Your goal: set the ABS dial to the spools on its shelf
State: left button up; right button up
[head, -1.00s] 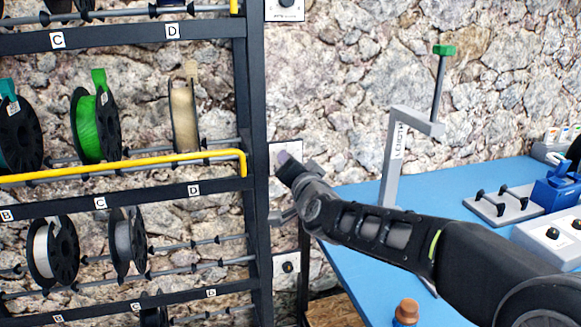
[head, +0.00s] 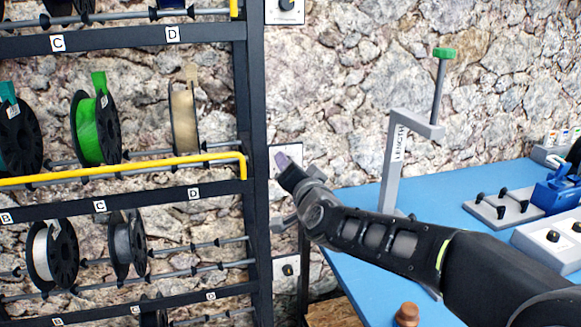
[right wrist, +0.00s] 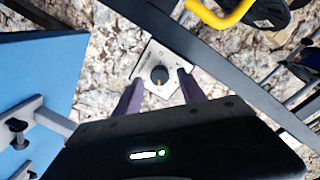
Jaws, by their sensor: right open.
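My right gripper (head: 283,161) is open in front of a white dial plate (head: 291,151) on the rack's right side, which it partly hides in the head view. My left gripper is not in view.
Other dial plates show above (head: 286,7) and below (head: 288,270). A lower shelf holds a white spool (head: 43,252) and a grey spool (head: 121,243). A yellow rail (head: 120,169) edges the middle shelf. A blue table (head: 370,195) with a grey LENGTH stand (head: 393,165) lies right.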

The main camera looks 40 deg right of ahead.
jog(key=v, duration=0.6)
jog(key=shift+s+a, duration=0.15)
jog(key=shift+s, duration=0.2)
jog(key=w+a+f+n+g+y, duration=0.1)
jog(key=a+f+n+g+y, duration=0.3)
jog(key=f, duration=0.7)
jog(key=w+a+f+n+y, duration=0.1)
jog(key=a+f, duration=0.5)
jog(key=f, duration=0.6)
jog(key=w+a+f+n+g+y, duration=0.1)
jog(key=a+f+n+g+y, duration=0.15)
jog(key=a+f, duration=0.6)
jog(key=s+a+f+n+g+y, duration=0.15)
jog(key=s+a+f+g, duration=0.4)
jog(key=s+f, duration=0.8)
jog(key=s+a+f+n+g+y, duration=0.1)
jog(key=s+a+f+n+g, duration=0.2)
jog(key=s+a+f, duration=0.8)
jog(key=w+a+p+v, duration=0.1)
jog(key=p+v, duration=0.9)
jog(key=p, duration=0.3)
jog(key=shift+a+r+m, duration=0.2)
jog(key=shift+r+m, duration=0.1)
jog(key=shift+r, duration=0.2)
